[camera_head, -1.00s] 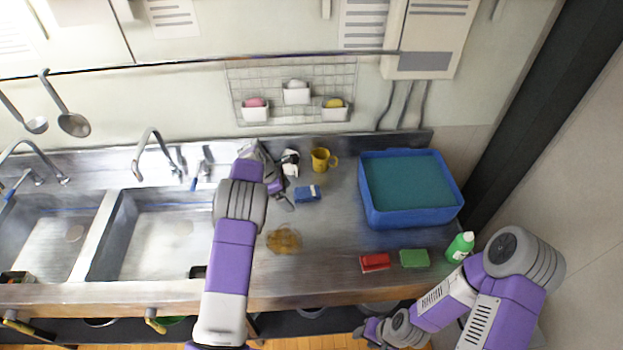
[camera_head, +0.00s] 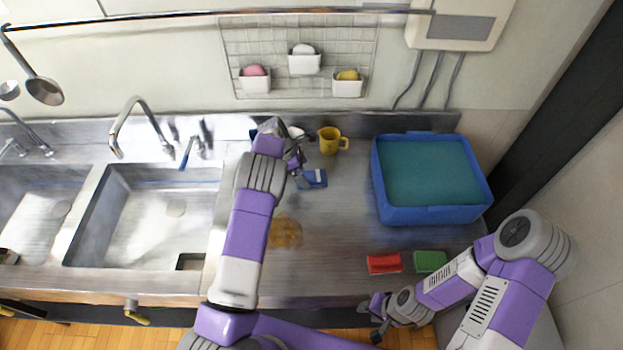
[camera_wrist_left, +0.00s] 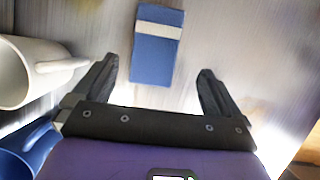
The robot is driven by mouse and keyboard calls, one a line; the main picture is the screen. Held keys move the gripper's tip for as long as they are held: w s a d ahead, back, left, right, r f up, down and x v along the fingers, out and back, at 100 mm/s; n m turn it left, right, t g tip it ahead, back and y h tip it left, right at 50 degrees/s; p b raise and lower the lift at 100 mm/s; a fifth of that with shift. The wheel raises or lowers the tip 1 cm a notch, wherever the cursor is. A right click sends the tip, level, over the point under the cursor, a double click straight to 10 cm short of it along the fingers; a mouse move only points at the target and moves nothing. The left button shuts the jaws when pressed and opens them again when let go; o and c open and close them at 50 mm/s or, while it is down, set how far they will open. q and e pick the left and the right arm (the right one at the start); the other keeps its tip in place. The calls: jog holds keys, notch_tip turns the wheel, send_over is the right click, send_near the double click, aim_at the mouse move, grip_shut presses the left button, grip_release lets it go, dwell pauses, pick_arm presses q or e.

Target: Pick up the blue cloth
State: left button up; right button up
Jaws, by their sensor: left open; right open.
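The blue cloth (camera_head: 315,178) is a small folded rectangle with a pale band, lying on the metal counter. In the left wrist view the cloth (camera_wrist_left: 155,60) lies ahead of my left gripper (camera_wrist_left: 157,72), its near end between the open fingers, with gaps on both sides. In the head view my left gripper (camera_head: 296,160) is just beyond and left of the cloth, partly hidden by its own arm. It holds nothing. My right gripper (camera_head: 376,318) is low at the counter's front edge, well away from the cloth, open and with nothing visible in it.
A white cup (camera_wrist_left: 28,70) and a blue object (camera_wrist_left: 25,150) are close left of my left gripper. A yellow mug (camera_head: 330,140) stands behind the cloth. A blue tub (camera_head: 436,215) stands right; red (camera_head: 384,263) and green (camera_head: 430,261) blocks lie in front. A brown stain (camera_head: 284,232) marks the counter.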

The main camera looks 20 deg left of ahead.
aim_at(308, 177)
pick_arm(q)
jog(key=shift+w+x, duration=0.15)
jog(key=shift+x, duration=1.05)
jog(key=shift+w+x, duration=0.2)
jog(key=shift+x, duration=1.05)
jog(key=shift+a, duration=0.1)
jog(key=c, duration=1.1)
jog(key=shift+o, duration=0.2)
notch_tip(308, 177, up, 10)
